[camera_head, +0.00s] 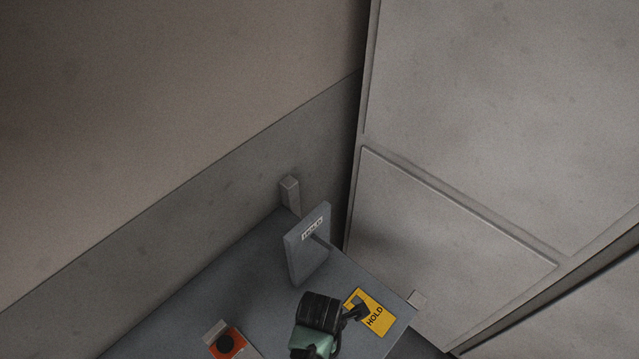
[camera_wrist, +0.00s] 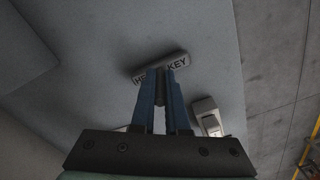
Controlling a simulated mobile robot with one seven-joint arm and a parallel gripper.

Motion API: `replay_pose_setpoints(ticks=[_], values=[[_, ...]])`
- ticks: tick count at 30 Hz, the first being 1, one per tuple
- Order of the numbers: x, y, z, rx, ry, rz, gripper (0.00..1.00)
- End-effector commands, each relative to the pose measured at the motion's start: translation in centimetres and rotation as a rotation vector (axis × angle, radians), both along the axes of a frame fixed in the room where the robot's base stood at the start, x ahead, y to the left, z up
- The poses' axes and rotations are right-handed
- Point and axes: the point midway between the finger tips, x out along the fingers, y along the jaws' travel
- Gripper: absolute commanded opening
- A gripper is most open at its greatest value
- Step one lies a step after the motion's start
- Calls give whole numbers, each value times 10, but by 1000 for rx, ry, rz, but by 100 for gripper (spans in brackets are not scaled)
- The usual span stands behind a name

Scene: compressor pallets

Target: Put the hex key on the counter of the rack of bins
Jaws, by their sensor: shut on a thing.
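In the wrist view, the blue fingers of my gripper (camera_wrist: 160,86) are closed on a dark piece just below a rounded grey bar lettered "HEX KEY" (camera_wrist: 177,62). I take the bar and dark piece to be the hex key; the fingers cover its middle letters. Behind it is the blue-grey counter (camera_wrist: 95,50); I cannot tell whether the key touches it. In the head view, my gripper (camera_head: 359,307) is over the counter (camera_head: 255,265) beside a yellow "HOLD" card (camera_head: 376,317). The hex key is not clear there. No rack of bins is recognisable in either view.
An upright grey panel (camera_head: 305,255) with a small label and dark rod stands behind my gripper. Tall grey panels (camera_head: 480,190) rise right.

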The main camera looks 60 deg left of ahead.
Motion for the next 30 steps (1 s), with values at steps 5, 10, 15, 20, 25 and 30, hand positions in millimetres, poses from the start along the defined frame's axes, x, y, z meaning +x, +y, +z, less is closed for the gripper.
replay_pose_setpoints(ticks=[5, 10, 15, 20, 25, 30], values=[[1, 1, 1, 2, -2, 0, 0], [0, 0, -2, 0, 0, -1, 25], [0, 0, -2, 0, 0, 0, 42], [0, 0, -2, 0, 0, 0, 42], [1, 1, 5, 2, -2, 0, 42], [1, 1, 30, 2, -3, -1, 42]])
